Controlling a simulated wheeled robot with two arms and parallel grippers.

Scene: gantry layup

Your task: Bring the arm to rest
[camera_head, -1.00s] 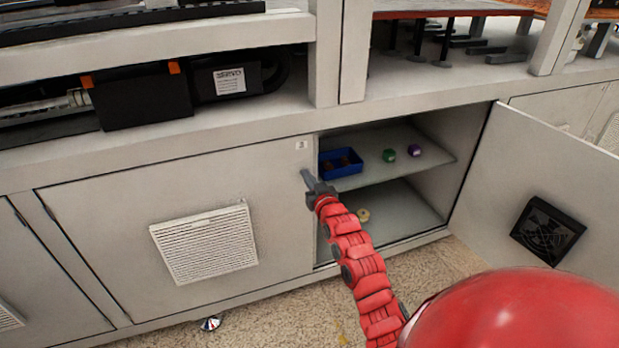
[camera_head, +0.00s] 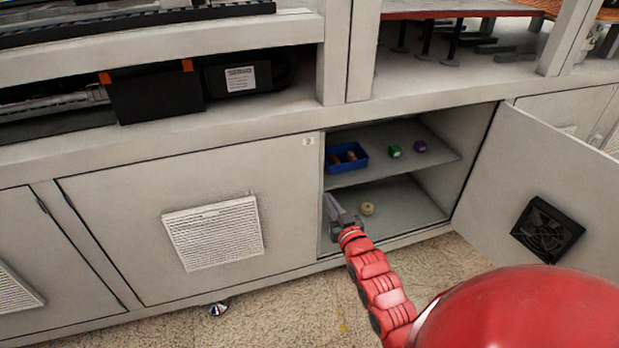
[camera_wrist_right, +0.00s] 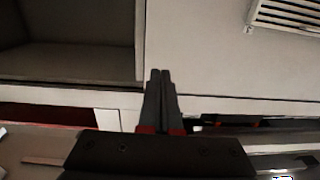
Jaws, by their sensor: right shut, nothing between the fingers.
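My right gripper (camera_head: 332,204) is shut and empty in the head view, in front of the lower left part of the open cabinet (camera_head: 455,190). Its red arm comes up from the lower right. In the right wrist view its two dark fingers (camera_wrist_right: 160,75) lie together with nothing between them. Pale cabinet panels and dark gaps show behind them there. My left gripper is in neither view.
The upper shelf (camera_head: 400,165) holds a blue bin (camera_head: 346,158), a green item (camera_head: 394,150) and a purple item (camera_head: 420,146). A yellowish round piece (camera_head: 367,209) lies on the cabinet floor. The open door (camera_head: 545,170) stands out at the right. Carpet lies in front.

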